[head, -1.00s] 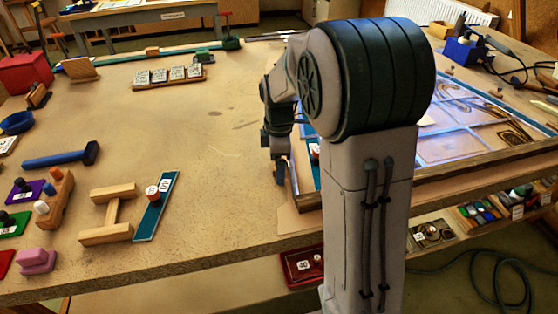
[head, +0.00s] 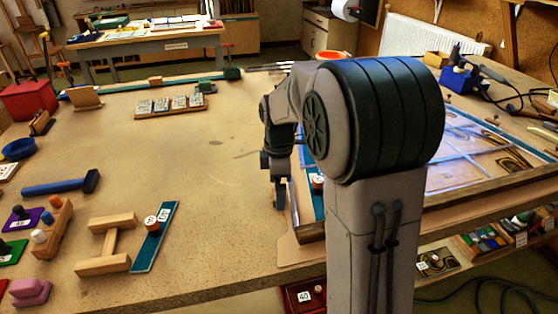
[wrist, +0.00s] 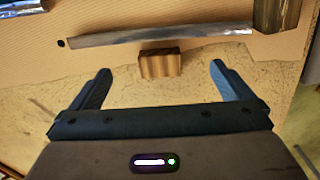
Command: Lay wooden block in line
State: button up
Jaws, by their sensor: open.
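A small dark-striped wooden block (wrist: 160,65) lies on the tan board in the wrist view. My gripper (wrist: 160,76) is open, with one finger to each side of the block and clear gaps between. The block sits about level with the fingertips, close to a long grey metal strip (wrist: 160,37) behind it. In the head view my gripper (head: 279,193) points down at the left edge of the leaded panel (head: 470,165). My arm covers much of the panel, and I cannot make out the block there.
A dark upright piece (wrist: 276,15) stands at the strip's right end. In the head view, a wooden H-shaped piece (head: 106,245), a teal strip (head: 150,250) and a blue mallet (head: 62,186) lie left. The tabletop between them and my gripper is clear.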

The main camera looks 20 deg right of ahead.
notch_tip(320, 180, up, 10)
jog(key=s+f+m+t+p, duration=0.2)
jog(key=s+f+m, duration=0.2)
jog(key=s+m, duration=1.2)
jog(key=s, duration=0.4)
jog(key=shift+s+t, duration=0.3)
jog(key=shift+t, duration=0.1)
